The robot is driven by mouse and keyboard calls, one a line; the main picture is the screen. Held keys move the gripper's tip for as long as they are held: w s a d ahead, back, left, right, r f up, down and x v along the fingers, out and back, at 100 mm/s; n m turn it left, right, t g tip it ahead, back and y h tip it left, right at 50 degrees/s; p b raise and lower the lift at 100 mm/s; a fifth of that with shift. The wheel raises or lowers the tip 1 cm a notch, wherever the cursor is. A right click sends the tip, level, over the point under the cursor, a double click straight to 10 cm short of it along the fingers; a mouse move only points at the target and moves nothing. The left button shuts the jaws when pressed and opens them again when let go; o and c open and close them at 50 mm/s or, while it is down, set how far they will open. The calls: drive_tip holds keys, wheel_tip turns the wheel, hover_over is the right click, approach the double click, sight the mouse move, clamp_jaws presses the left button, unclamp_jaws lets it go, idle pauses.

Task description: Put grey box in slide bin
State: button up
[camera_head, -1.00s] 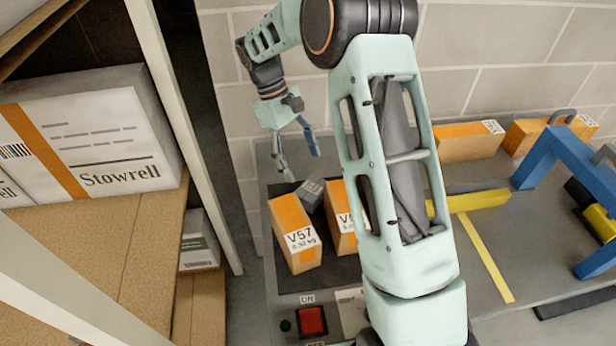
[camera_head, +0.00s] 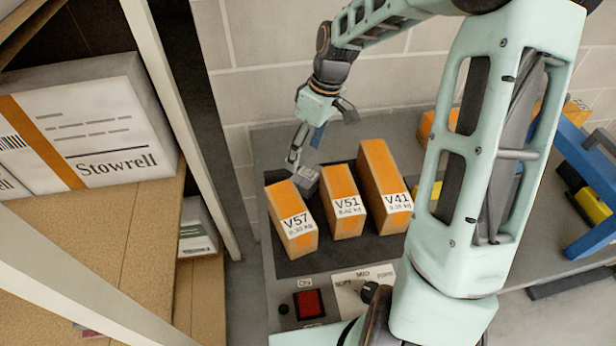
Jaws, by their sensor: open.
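The grey box (camera_head: 307,180) lies on the dark mat (camera_head: 288,262), tilted, behind and between the orange boxes V57 (camera_head: 290,215) and V51 (camera_head: 341,200). Part of it is hidden by the V57 box. My gripper (camera_head: 305,150) is open just above and behind the grey box, its fingers pointing down. One finger comes close to the box; I cannot tell whether it touches. I cannot identify a slide bin in this view.
An orange box V41 (camera_head: 383,185) stands right of V51. A red button (camera_head: 308,304) and a dial panel (camera_head: 362,292) sit at the front. A blue frame (camera_head: 585,165) stands at right. A rack post (camera_head: 180,130) and a Stowrell carton (camera_head: 88,130) are at left.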

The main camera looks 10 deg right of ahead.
sight(309, 174)
drive_tip(key=shift+s+d+r+t+y, duration=0.15)
drive_tip(key=shift+s+d+t+y, duration=0.25)
drive_tip(key=shift+s+d+t, duration=0.6)
drive_tip(key=shift+s+d+m+t, duration=0.3)
drive_tip(key=shift+s+d+t, duration=0.2)
drive_tip(key=shift+d+t, duration=0.3)
drive_tip(key=shift+b+x, duration=0.9)
drive_tip(key=shift+x, duration=4.6)
drive_tip(key=shift+d, duration=0.15)
drive_tip(key=shift+c, duration=0.5)
drive_tip(key=c, duration=1)
drive_tip(key=shift+o, duration=0.2)
drive_tip(key=shift+r, duration=0.1)
